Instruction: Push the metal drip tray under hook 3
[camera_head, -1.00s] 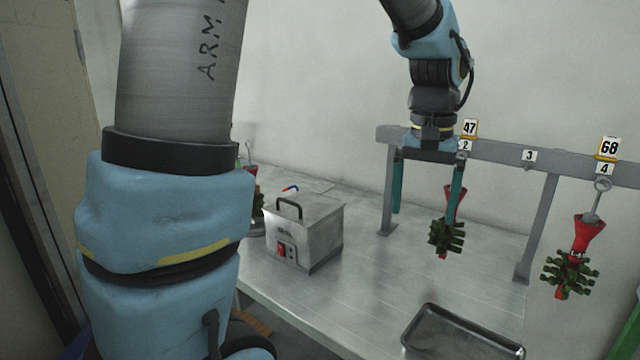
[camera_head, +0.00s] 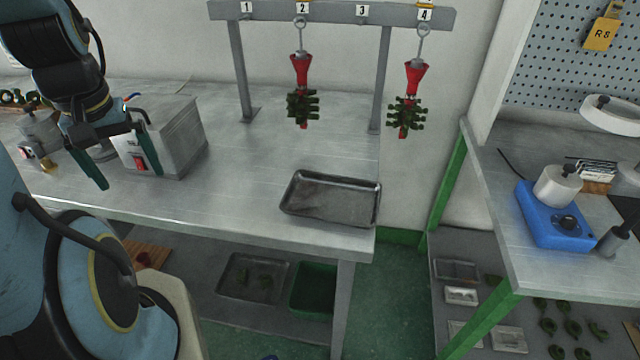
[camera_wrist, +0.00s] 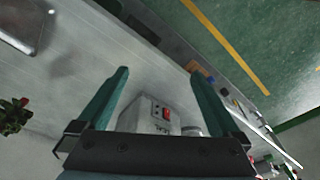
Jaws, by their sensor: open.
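The metal drip tray (camera_head: 332,212) is a shallow grey rectangular pan lying on the steel table near its front right corner. Part of it also shows at the top left of the wrist view (camera_wrist: 32,24). The label of hook 3 (camera_head: 362,11) is on the rail behind and above the tray, between hooks 2 and 4. Nothing hangs at 3. My gripper (camera_head: 125,168) is open and empty, with two teal fingers, at the left of the table by the metal box. It is well left of the tray and apart from it.
Red-topped trees with green pieces hang from hook 2 (camera_head: 302,90) and hook 4 (camera_head: 408,100). A metal box with a red switch (camera_head: 178,140) stands on the table's left part. The table between box and tray is clear. A rack post (camera_head: 381,80) stands behind the tray.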

